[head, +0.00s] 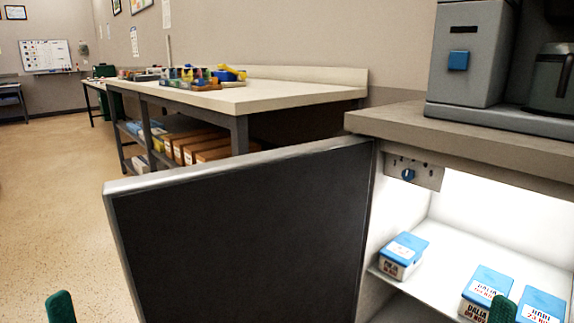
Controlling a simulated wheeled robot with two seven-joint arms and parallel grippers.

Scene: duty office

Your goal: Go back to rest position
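A green tip of my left gripper (61,307) shows at the bottom left edge, over the floor and left of an open dark door. A green tip of my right gripper (502,310) shows at the bottom right, in front of the lit cabinet interior and overlapping the labelled boxes in the picture. Only these tips are in view. The rest of both grippers and both arms is below the frame, so I cannot see whether they are open or shut or hold anything.
The dark door (240,230) stands open across the middle. The lit cabinet (465,232) holds blue-lidded boxes (403,256) on a shelf. A coffee machine (475,60) stands on the counter above. A long workbench (250,97) is behind; open floor (50,200) lies left.

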